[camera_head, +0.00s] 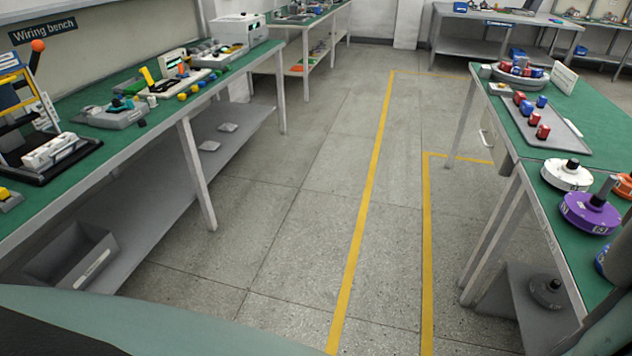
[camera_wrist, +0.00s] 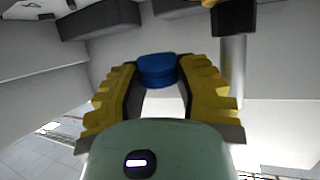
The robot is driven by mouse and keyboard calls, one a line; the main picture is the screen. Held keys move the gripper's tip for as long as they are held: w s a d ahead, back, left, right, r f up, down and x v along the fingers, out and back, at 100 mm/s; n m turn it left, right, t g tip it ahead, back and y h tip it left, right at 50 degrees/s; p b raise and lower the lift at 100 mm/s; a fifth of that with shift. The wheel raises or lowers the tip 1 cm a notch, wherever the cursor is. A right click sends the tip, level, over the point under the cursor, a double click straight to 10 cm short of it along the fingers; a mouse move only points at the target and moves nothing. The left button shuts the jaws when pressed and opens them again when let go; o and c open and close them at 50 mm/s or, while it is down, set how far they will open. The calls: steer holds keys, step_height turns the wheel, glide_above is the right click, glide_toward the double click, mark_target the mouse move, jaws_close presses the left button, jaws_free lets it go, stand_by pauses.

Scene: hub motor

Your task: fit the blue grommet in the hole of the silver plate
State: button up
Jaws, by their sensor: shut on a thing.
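A blue grommet (camera_wrist: 157,72) shows in the wrist view as a short round blue piece. My gripper (camera_wrist: 160,66) with yellow ribbed fingers is shut on it, one finger on each side. Its underside and any groove are too small to make out. I cannot make out a silver plate with a hole for sure in either view. My gripper is not in the head view.
The right bench carries a grey tray (camera_head: 560,139) with blue and red pieces, a white motor (camera_head: 562,184) and a purple motor (camera_head: 576,213). The left wiring bench (camera_head: 95,165) is crowded with parts. The floor (camera_head: 290,200) between them, with yellow lines, is free.

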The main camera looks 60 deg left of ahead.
steer(key=shift+f, duration=0.2)
steer(key=o, duration=0.8)
steer(key=shift+r, duration=0.1)
